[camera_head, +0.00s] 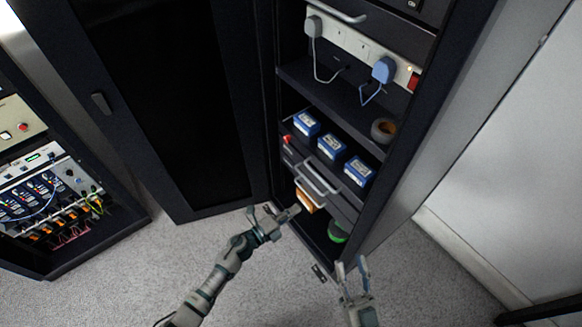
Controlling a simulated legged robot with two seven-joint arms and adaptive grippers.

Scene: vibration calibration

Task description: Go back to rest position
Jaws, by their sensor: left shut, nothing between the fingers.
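My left gripper (290,213) is shut and empty. It is in front of the lower part of the open dark cabinet (392,205), near a drawer handle (306,196); I cannot tell whether it touches anything. My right gripper (352,266) is open and empty, with its two fingers apart and pointing up in the picture. It is over the floor in front of the cabinet's lower right corner. Both arms reach in from the bottom edge.
The cabinet holds several blue boxes (332,147), a tape roll (384,130), a power strip (352,42) with plugs and a green item (338,232) low down. Its open door (160,100) stands left. An equipment rack (45,190) is further left.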

